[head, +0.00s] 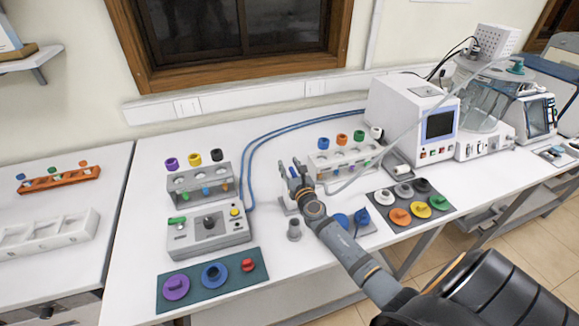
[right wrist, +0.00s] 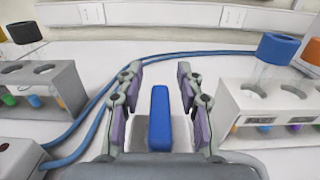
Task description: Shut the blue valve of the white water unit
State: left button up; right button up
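The blue valve handle (right wrist: 160,118) stands upright as a narrow bar in the right wrist view, above a pale block (right wrist: 180,136) that appears to be the white water unit. My right gripper (right wrist: 160,88) is open, with a finger on each side of the blue handle and a visible gap on both sides. In the head view my right gripper (head: 294,168) points away over the table, and a pale block edge (head: 287,207) shows beside it. My left gripper is not in view.
A grey tube rack (head: 203,198) and a control box (head: 210,235) stand to the left, a white tube rack (head: 345,160) to the right. Blue hoses (head: 290,127) run behind. A grey cylinder (head: 294,229) and blue pieces (head: 362,216) sit near the arm.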

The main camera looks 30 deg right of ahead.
grip_shut()
